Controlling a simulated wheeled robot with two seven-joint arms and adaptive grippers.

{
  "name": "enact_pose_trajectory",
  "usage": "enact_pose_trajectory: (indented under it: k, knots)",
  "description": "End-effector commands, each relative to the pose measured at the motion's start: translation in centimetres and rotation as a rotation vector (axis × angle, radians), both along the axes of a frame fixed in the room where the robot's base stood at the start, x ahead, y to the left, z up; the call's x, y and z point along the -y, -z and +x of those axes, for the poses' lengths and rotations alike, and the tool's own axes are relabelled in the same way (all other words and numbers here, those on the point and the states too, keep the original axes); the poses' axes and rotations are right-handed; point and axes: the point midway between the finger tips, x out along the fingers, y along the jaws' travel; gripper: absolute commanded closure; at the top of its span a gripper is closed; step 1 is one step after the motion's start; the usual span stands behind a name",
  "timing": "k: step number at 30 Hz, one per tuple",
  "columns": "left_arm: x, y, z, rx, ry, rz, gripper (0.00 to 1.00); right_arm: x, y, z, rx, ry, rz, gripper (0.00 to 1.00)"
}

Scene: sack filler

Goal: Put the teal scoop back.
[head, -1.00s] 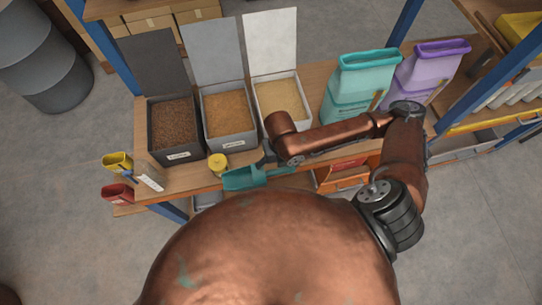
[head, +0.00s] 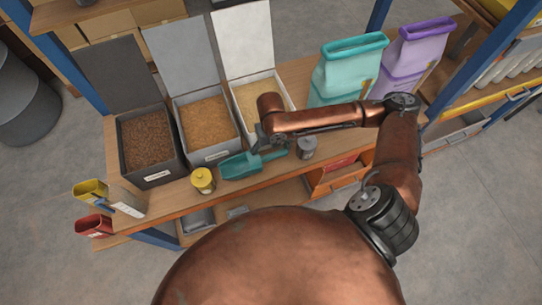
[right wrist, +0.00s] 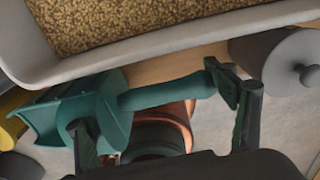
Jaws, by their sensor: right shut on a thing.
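The teal scoop (head: 238,166) is at the front of the bench, before the middle and right bins and right of a yellow-lidded jar. In the right wrist view the scoop (right wrist: 105,112) has its pan to the left and its handle to the right. My right gripper (head: 264,147) is shut on the scoop; its fingers (right wrist: 158,108) show at either end of the handle in the wrist view. I cannot tell whether the scoop touches the bench top. My left gripper is not in view.
Three open bins, dark (head: 180,150), grey (head: 236,135) and white (head: 290,100), stand behind. The yellow-lidded jar (head: 202,180) and a grey canister (head: 306,148) flank the scoop. Yellow (head: 90,189) and red (head: 94,226) scoops hang at the left end. Teal (head: 346,72) and purple (head: 415,55) sacks stand right.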

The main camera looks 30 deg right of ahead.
Motion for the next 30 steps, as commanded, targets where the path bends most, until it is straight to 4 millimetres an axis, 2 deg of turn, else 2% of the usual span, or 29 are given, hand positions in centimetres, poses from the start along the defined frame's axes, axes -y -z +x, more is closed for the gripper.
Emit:
enact_pose_trajectory:
  k: [7,18,19,26,30]
  knots:
    - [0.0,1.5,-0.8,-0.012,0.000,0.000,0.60,0.4,3.7,0.3,-0.003,0.001,-0.001,0.78]
    - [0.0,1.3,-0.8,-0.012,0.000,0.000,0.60,0.3,3.8,0.3,0.000,0.001,-0.002,0.78]
    - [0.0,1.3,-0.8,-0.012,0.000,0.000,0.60,0.4,3.9,0.3,-0.001,0.001,-0.002,0.21]
    - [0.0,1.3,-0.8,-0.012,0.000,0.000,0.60,0.3,3.9,0.3,0.000,0.001,-0.002,0.06]
    - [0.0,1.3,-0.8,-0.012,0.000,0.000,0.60,0.3,3.9,0.3,0.000,0.001,-0.002,0.05]
